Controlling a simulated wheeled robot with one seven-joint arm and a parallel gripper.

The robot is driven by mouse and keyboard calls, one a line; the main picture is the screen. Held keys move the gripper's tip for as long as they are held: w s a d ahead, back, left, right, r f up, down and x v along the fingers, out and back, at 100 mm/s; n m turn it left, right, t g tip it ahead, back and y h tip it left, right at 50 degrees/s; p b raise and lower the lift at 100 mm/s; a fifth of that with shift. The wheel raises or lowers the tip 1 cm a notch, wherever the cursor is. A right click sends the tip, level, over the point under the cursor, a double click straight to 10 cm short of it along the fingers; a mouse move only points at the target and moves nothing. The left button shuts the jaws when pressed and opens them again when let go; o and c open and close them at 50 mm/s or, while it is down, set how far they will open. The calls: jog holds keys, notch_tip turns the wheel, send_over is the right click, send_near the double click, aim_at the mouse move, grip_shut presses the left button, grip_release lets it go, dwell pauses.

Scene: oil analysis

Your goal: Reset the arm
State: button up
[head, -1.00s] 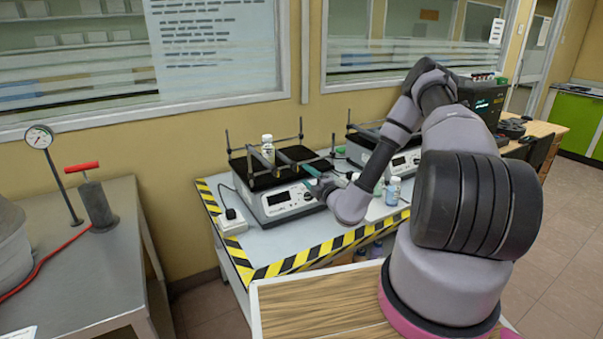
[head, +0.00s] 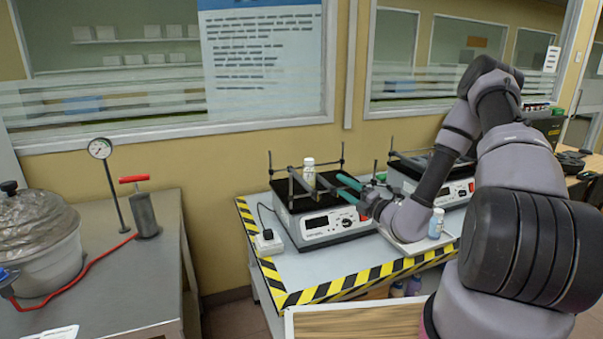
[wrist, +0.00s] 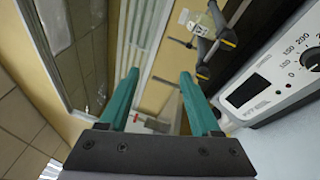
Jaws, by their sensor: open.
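My gripper (head: 349,189) has green fingers and is at the right edge of the left shaker in the head view. In the wrist view its two fingers (wrist: 158,98) stand apart with nothing between them. A white-capped bottle (head: 309,174) stands upright on the left shaker (head: 327,222), among its dark clamp bars. The bottle also shows near the top of the wrist view (wrist: 194,22), apart from the fingers. The shaker's panel (wrist: 262,92) fills the right side of the wrist view.
A second shaker (head: 459,190) stands to the right, partly behind my arm. A blue-labelled bottle (head: 436,223) stands on a white tray (head: 414,247) under my forearm. A metal table (head: 120,269) at left holds a pot (head: 38,245) and a red-handled pump (head: 144,212). Windows line the wall behind.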

jog(key=s+a+r+n+g+y, duration=0.3)
jog(key=s+a+r+n+g, duration=0.15)
jog(key=r+n, duration=0.3)
jog(key=s+a+r+n+g+y, duration=0.3)
jog(key=r+n+g, duration=0.25)
jog(key=n, duration=0.25)
jog(key=s+a+r+n+g+h, duration=0.1)
jog(key=s+r+n+g+h, duration=0.4)
jog(key=s+n, duration=0.5)
jog(key=s+d+r+n+t+h, duration=0.6)
jog(key=s+d+r+n+h, duration=0.4)
jog(key=d+r+n, duration=0.3)
jog(key=shift+s+d+r+n, duration=0.25)
jog(key=shift+d+n, duration=0.25)
jog(key=shift+n, duration=0.25)
jog(key=shift+o, duration=0.3)
